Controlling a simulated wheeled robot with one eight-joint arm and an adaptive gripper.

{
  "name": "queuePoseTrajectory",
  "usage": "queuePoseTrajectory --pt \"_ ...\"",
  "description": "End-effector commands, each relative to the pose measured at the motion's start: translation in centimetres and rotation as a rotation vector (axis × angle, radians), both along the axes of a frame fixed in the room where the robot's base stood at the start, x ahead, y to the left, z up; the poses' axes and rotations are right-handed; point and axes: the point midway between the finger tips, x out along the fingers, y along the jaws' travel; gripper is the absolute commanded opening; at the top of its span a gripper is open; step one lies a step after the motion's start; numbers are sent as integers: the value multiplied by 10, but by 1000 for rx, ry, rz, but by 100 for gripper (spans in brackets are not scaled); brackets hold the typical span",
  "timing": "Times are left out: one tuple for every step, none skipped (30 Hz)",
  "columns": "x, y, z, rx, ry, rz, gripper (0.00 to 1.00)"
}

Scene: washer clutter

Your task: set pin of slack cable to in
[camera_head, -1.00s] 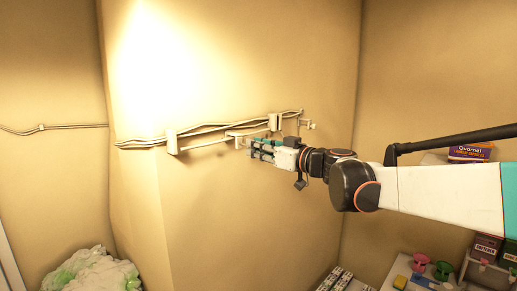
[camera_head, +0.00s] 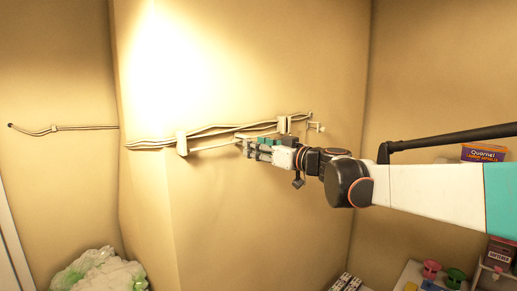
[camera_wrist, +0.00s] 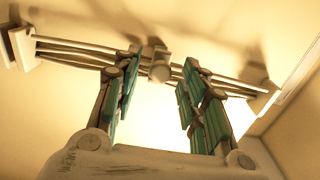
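Pale slack cables (camera_head: 220,130) run along the wall, held by white clips; they cross behind my fingers in the wrist view (camera_wrist: 85,50). A small pale knob-like piece (camera_wrist: 160,68), which may be the pin, stands out from the cables in the wrist view. My gripper (camera_wrist: 160,61) is open, with one teal-padded finger on each side of this piece. I cannot tell whether either finger touches it. In the head view my gripper (camera_head: 244,147) is at the wall, just below the cables, and it hides the piece's base.
A white clip (camera_head: 182,144) is left of my gripper, another (camera_head: 284,125) is above it, and a small wall fitting (camera_head: 316,127) is to the right. A wall corner lies left of the clips. A white-green bundle (camera_head: 100,272) and a box (camera_head: 484,153) are well away.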

Motion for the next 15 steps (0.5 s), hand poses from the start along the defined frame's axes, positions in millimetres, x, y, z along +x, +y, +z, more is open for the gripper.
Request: queuePoseTrajectory --pt "-1 -1 0 0 0 0 39" --pt "-1 -2 0 0 0 -1 39" --pt "-3 -4 0 0 0 -1 39" --pt "-5 -6 0 0 0 -2 39" --pt "-7 -9 0 0 0 -2 39" --pt "-10 -13 0 0 0 -3 39" --pt "-13 -17 0 0 0 -2 39" --pt "-17 -20 0 0 0 -2 39" --pt "-22 -26 0 0 0 -3 39" --pt "-26 -32 0 0 0 -4 39" --pt "-31 -36 0 0 0 -3 39" --pt "-36 -42 0 0 0 -3 39" --pt "-40 -47 0 0 0 -4 39" --pt "-45 -52 0 0 0 -4 39" --pt "-50 -57 0 0 0 -3 39"
